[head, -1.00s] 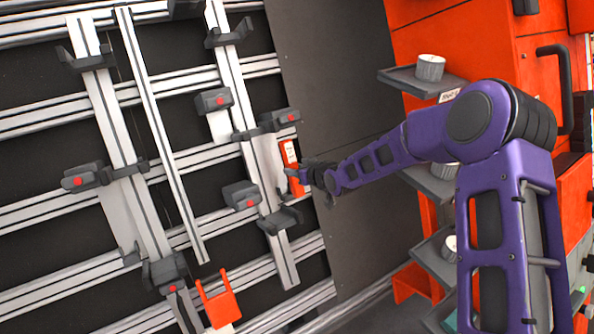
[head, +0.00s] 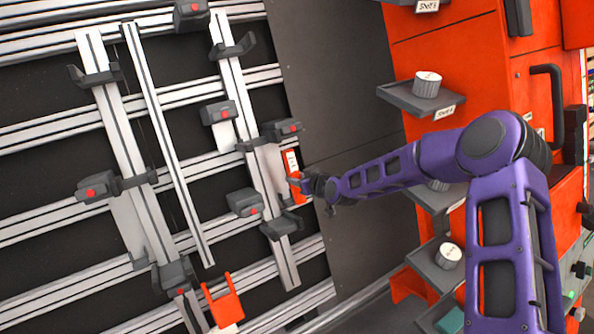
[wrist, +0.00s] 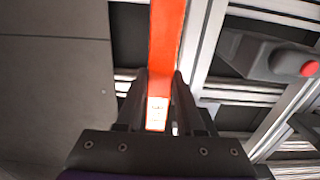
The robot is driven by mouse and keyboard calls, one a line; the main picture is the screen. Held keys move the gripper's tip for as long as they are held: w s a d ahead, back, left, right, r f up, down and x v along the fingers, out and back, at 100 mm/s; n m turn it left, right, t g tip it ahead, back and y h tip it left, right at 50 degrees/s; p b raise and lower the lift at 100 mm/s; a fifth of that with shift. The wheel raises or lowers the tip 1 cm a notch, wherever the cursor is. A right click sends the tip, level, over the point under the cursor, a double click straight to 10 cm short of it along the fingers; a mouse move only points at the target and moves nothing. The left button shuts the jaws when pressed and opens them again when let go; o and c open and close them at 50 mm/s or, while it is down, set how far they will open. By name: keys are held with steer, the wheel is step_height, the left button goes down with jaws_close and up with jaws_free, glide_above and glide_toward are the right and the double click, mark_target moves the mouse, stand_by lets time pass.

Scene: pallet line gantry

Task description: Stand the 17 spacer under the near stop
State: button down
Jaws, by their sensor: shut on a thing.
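An orange spacer (head: 293,177) with a pale label near its upper end is in my gripper (head: 310,186). It stands roughly upright, slightly tilted in the picture, just below a dark stop with a red button (head: 288,128), beside a light rail. I cannot tell whether its top touches the stop. In the wrist view the orange spacer (wrist: 166,45) runs between the dark fingers of my gripper (wrist: 160,85), which are shut on it. Its label is too small to read. Which stop is the near one is not marked.
Another dark stop (head: 245,203) is left of the spacer, and a dark bracket (head: 281,224) is below it. An orange fork-shaped piece (head: 223,299) is lower left. A grey panel (head: 345,130) lies to the right, then an orange cabinet with shelves holding white round pieces (head: 427,85).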

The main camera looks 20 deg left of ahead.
mark_target(280, 176)
steer(key=b+x, duration=0.5)
steer(key=x, duration=0.3)
steer(key=shift+w+a+f, duration=0.1)
steer(key=shift+a+f, duration=0.1)
steer(key=shift+f, duration=0.2)
steer(key=shift+w+a+f+b, duration=0.1)
steer(key=shift+w+a+b, duration=0.25)
steer(key=shift+b, duration=0.2)
steer(key=shift+a+b, duration=0.15)
steer(key=shift+b, duration=0.5)
stand_by(0.8)
steer(key=shift+f+b, duration=0.45)
steer(key=shift+b, duration=0.2)
stand_by(0.4)
steer(key=shift+c, duration=2.2)
jaws_free()
steer(key=shift+s, duration=0.1)
steer(key=shift+d, duration=0.2)
